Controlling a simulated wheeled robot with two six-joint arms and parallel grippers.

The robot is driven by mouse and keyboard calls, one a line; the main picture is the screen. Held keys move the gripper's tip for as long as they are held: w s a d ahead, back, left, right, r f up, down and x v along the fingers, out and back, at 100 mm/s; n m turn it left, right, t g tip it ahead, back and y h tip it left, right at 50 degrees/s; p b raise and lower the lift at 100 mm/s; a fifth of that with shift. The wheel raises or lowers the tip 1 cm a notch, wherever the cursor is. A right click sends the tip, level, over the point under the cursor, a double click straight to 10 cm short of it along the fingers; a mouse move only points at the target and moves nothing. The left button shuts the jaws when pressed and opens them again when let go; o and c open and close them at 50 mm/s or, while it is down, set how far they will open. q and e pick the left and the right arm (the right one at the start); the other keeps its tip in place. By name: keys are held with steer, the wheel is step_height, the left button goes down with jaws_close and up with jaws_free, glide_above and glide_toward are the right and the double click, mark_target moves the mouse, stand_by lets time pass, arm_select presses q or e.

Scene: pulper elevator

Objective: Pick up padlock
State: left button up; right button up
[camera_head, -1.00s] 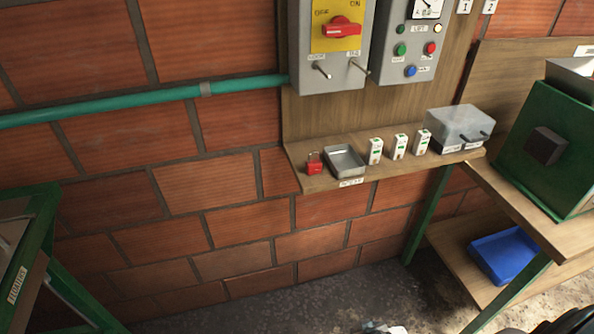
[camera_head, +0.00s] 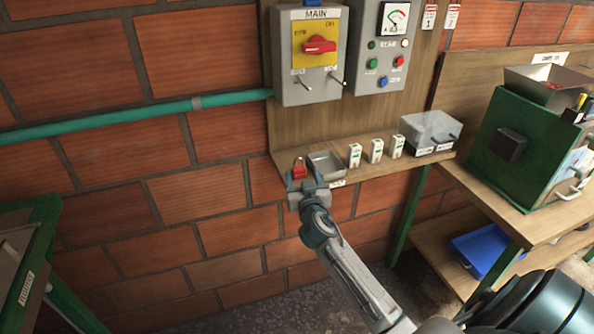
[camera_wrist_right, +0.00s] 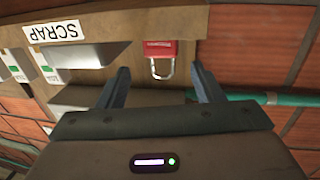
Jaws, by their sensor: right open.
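The red padlock (camera_head: 299,170) stands at the left end of the wooden shelf, beside the grey metal tray (camera_head: 326,166). In the right wrist view the padlock (camera_wrist_right: 160,52) shows its red body and silver shackle, between and just beyond the two fingertips. My right gripper (camera_head: 303,178) is open at the shelf's front left edge, its fingers on either side of the padlock in the picture; I cannot tell if they touch it. Nothing is between the fingers' bases. My left gripper is not in view.
Several white breakers (camera_head: 376,151) and a clear-lidded box (camera_head: 430,132) stand farther right on the shelf (camera_head: 362,174). The grey MAIN switch box (camera_head: 309,55) hangs above. The SCRAP label (camera_wrist_right: 53,31) shows in the wrist view. A green machine (camera_head: 525,145) stands at right.

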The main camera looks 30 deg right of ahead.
mark_target(301, 170)
steer(key=shift+w+d+r, duration=0.2)
steer(key=shift+w+d, duration=0.1)
steer(key=shift+w, duration=0.4)
steer(key=shift+w+d+p, duration=0.2)
steer(key=shift+w+p, duration=0.15)
steer(key=shift+w, duration=0.2)
steer(key=shift+w+d, duration=0.1)
steer(key=shift+w, duration=0.15)
steer(key=p+x, duration=0.2)
steer(key=x, duration=0.2)
steer(key=shift+w+p, duration=0.2)
steer(key=shift+p, duration=0.1)
steer(key=shift+w+f, duration=0.1)
steer(key=shift+w, duration=0.15)
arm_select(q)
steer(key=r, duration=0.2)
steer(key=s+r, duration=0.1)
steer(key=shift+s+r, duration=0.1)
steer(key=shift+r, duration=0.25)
arm_select(e)
steer(key=c, duration=1.1)
steer(key=shift+o, duration=0.2)
steer(key=shift+r, duration=0.2)
